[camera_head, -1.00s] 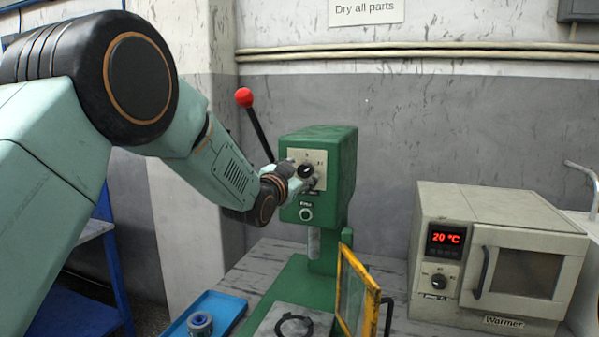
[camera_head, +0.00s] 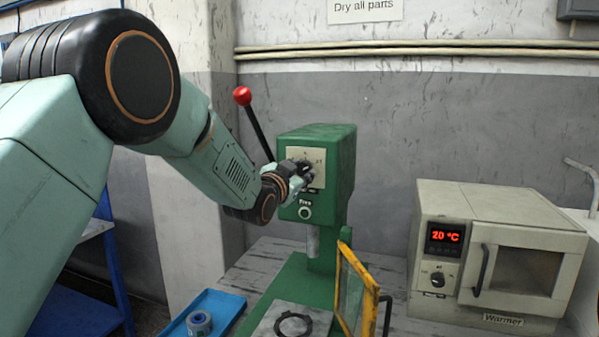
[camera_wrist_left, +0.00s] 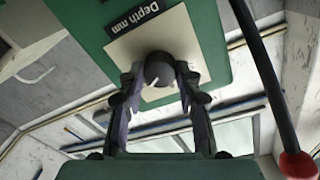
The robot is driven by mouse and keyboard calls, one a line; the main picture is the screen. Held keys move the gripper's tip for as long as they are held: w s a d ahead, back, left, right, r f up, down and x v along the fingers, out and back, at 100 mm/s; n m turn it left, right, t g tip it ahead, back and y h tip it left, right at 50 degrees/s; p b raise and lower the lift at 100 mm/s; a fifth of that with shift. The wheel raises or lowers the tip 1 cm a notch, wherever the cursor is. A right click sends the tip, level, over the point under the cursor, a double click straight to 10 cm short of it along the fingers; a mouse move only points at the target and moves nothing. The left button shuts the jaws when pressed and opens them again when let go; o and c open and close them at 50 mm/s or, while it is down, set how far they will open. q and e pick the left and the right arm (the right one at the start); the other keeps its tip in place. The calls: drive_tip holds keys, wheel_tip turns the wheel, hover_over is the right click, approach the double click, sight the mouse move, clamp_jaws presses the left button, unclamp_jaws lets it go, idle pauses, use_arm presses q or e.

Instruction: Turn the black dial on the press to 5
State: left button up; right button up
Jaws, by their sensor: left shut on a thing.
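The green press (camera_head: 340,175) stands on the bench in the middle of the head view. Its black dial (camera_wrist_left: 158,70) sits on a pale plate (camera_wrist_left: 190,45) marked "Depth mm" in the left wrist view. My left gripper (camera_head: 303,170) is at the press's front face, shut on the dial. In the left wrist view its two fingers (camera_wrist_left: 158,80) lie on either side of the dial. In the head view the gripper covers most of the dial, and I cannot read its setting. My right gripper is not in view.
A lever with a red knob (camera_head: 242,96) rises left of the press. A yellow-framed guard (camera_head: 356,290) stands open in front. A blue tray (camera_head: 222,308) holds a grey-blue part (camera_head: 199,323). The Warmer (camera_head: 495,260) stands at right, with bare bench between.

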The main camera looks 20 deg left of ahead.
use_arm(q)
drive_tip(key=shift+r+n, duration=0.15)
drive_tip(key=shift+n, duration=0.15)
drive_tip(key=n, duration=1.2)
drive_tip(key=shift+t+b, duration=0.3)
drive_tip(key=shift+t, duration=0.1)
drive_tip(key=n+y, duration=0.1)
drive_tip(key=n, duration=0.5)
drive_tip(key=shift+r+n, duration=0.1)
drive_tip(key=shift+n, duration=0.3)
drive_tip(key=n, duration=0.5)
drive_tip(key=shift+y, duration=0.4)
drive_tip(key=shift+n+b, duration=0.3)
drive_tip(key=shift+n, duration=0.2)
drive_tip(key=o, duration=1.1)
drive_tip(key=shift+w+f, duration=0.2)
drive_tip(key=shift+o, duration=0.3)
drive_tip(key=shift+s+d, duration=0.1)
